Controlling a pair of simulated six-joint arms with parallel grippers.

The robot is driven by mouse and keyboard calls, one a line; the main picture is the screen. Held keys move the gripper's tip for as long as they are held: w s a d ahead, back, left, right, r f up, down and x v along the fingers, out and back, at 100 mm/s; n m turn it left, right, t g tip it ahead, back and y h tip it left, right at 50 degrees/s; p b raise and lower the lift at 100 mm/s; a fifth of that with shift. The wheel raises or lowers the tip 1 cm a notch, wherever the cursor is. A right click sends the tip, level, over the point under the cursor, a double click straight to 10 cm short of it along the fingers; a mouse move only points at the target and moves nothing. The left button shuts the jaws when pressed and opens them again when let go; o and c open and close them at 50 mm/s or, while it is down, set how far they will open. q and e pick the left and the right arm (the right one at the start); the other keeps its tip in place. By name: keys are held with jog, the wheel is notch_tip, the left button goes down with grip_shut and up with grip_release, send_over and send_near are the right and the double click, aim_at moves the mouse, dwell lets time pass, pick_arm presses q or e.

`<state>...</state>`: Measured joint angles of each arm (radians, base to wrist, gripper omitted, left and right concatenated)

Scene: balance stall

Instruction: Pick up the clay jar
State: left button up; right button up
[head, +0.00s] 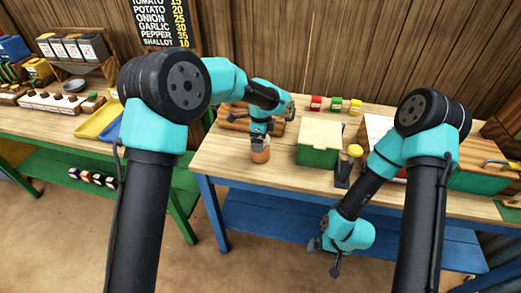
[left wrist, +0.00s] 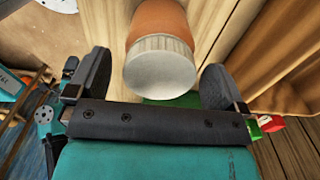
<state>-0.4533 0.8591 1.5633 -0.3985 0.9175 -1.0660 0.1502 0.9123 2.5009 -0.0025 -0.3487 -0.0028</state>
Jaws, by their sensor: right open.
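The clay jar (head: 260,156) is orange-brown and stands on the wooden table near its front left. In the left wrist view the jar (left wrist: 157,19) has a pale round lid (left wrist: 160,66) facing the gripper. My left gripper (head: 261,131) is just above the jar and partly hides its top. In the left wrist view the left gripper (left wrist: 155,85) has its fingers spread, one on each side of the lid, with gaps visible. My right gripper (head: 326,258) is open and empty, hanging low in front of the table.
A green box (head: 319,155) stands right of the jar, with a dark cup (head: 342,170) and a yellow item (head: 355,150) beside it. Wooden logs (head: 235,118) lie behind the jar. Small red, green and yellow blocks (head: 336,103) line the back.

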pick_arm(q)
jog(key=c, duration=1.4)
jog(key=shift+r, duration=0.15)
jog(key=shift+c, duration=0.2)
jog(key=shift+r, duration=1.45)
jog(key=shift+s+r, duration=0.2)
jog(key=shift+r, duration=0.05)
jog(key=s+r, duration=0.1)
jog(key=s, duration=1.4)
jog(key=shift+s+r, duration=0.15)
jog(key=shift+s, duration=0.2)
